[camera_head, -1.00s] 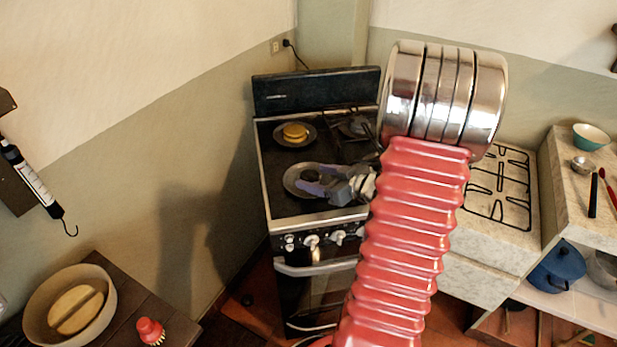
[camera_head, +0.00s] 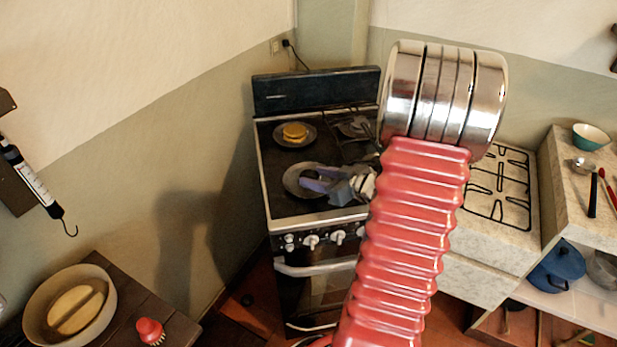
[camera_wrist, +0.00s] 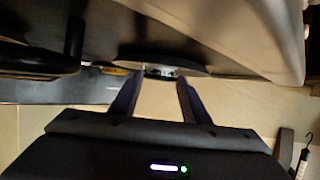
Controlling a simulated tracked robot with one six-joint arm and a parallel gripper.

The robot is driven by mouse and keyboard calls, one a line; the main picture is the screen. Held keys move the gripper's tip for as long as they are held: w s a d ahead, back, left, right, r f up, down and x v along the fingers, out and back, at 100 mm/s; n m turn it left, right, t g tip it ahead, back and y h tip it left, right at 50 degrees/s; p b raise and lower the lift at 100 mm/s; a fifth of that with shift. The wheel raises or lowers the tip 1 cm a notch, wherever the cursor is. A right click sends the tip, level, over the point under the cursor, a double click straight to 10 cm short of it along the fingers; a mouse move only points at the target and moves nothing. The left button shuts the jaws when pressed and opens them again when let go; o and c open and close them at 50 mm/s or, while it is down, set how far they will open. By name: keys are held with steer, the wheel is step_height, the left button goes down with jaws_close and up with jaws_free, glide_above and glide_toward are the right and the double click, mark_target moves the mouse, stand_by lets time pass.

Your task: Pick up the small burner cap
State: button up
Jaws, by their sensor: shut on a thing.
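The small burner cap (camera_head: 309,174) is a dark round piece at the front left burner of the black stove. My gripper (camera_head: 313,180) reaches in from the right, low over that burner, with its purple-grey fingers shut on the cap. The cap is still over the round silver burner plate (camera_head: 290,181); I cannot tell whether it touches it. In the wrist view, my gripper (camera_wrist: 158,82) has its two fingers on either side of a small dark and metallic part at the plate. The fingers partly hide the cap.
A pale counter with a black hob grate (camera_head: 500,190) stands to the right.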

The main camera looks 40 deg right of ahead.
steer(key=shift+r, duration=0.1)
step_height(320, 180, up, 10)
stand_by(0.8)
steer(key=shift+w+a, duration=0.1)
stand_by(0.4)
